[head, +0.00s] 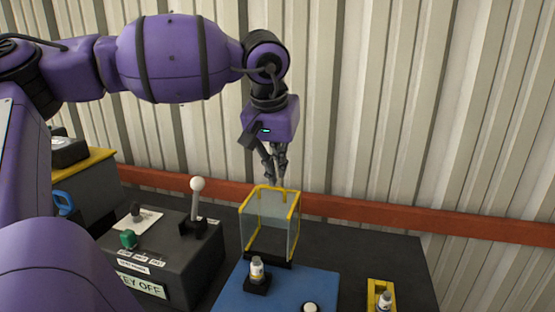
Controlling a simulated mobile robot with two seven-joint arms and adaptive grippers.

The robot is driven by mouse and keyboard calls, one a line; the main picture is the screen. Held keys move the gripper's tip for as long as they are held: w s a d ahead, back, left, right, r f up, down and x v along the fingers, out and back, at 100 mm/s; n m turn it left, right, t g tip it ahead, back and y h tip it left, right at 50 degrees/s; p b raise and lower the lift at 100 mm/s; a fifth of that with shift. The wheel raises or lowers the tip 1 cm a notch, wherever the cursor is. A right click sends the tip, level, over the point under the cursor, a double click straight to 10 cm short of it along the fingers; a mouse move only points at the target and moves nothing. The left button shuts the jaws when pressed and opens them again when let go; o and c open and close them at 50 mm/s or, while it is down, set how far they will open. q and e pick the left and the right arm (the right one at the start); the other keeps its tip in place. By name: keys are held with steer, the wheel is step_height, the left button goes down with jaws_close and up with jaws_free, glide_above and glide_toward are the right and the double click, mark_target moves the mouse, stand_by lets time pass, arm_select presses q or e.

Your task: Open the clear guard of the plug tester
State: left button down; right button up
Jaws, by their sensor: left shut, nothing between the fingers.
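The clear guard (268,228), a see-through box with yellow edges, stands upright behind the plug tester's blue plate (226,294), above a dark bar at its foot. A small plug (257,268) with a pale label stands in a black holder on the plate, in front of the guard and not covered by it. My left gripper (279,181) points down at the guard's top yellow edge, shut and empty. Its tips are at or just behind that edge; I cannot tell whether they touch it. My right gripper is not in view.
A dark control box (163,262) with a white-knobbed lever (197,205) and a green knob stands left of the tester. A second small plug (385,300) sits in a yellow holder at right. A corrugated wall with a red rail (390,219) closes the back.

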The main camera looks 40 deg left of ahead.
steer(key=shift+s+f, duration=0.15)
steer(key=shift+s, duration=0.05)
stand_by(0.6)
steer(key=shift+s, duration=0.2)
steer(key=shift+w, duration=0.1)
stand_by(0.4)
